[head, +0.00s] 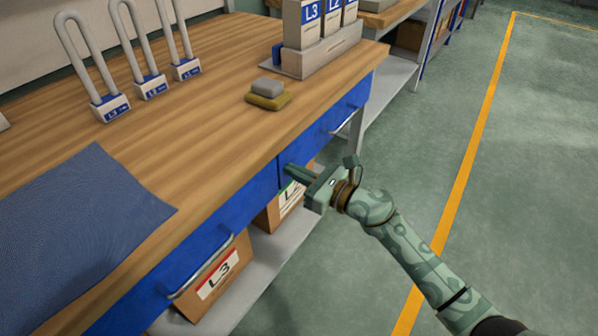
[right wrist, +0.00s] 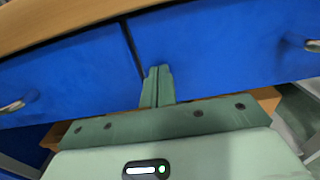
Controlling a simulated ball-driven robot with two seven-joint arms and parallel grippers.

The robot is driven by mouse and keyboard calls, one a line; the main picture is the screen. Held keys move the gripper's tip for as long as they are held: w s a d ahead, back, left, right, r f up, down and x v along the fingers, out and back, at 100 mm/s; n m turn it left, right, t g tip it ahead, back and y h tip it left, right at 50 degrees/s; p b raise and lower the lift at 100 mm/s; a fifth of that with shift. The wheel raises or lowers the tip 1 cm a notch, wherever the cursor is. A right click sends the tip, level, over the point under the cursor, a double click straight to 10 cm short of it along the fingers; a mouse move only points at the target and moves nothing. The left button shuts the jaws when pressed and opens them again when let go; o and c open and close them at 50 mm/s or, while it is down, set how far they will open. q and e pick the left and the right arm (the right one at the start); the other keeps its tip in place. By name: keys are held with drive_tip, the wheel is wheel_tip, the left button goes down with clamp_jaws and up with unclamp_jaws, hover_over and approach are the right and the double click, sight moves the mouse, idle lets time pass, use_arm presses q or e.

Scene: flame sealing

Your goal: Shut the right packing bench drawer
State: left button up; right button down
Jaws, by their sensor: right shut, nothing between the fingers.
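The packing bench (head: 215,60) has a wood top and two blue drawers side by side. The right drawer (head: 322,128) has a metal handle (head: 343,122); its front looks about level with the left drawer (head: 200,245), and no clear gap shows. In the right wrist view the right drawer (right wrist: 230,45) fills the upper right, beside a dark seam. My right gripper (head: 290,170) is shut and empty. Its fingertips (right wrist: 158,72) point at the right drawer's front near that seam; I cannot tell whether they touch. My left gripper is out of view.
A blue mat (head: 80,215), upright grey loops, a small grey and yellow stack (head: 268,92) and a box holder (head: 318,55) are on the bench. Cardboard boxes (head: 215,280) sit on the shelf below. The green floor at right is clear.

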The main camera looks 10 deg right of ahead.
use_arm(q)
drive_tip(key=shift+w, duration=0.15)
use_arm(e)
drive_tip(key=shift+w+a+r, duration=0.1)
drive_tip(key=shift+r, duration=0.25)
use_arm(q)
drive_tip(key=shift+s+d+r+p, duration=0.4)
drive_tip(key=shift+p, duration=0.45)
use_arm(e)
drive_tip(key=v, duration=1.6)
drive_tip(key=shift+d+f, duration=0.25)
drive_tip(key=shift+f, duration=0.1)
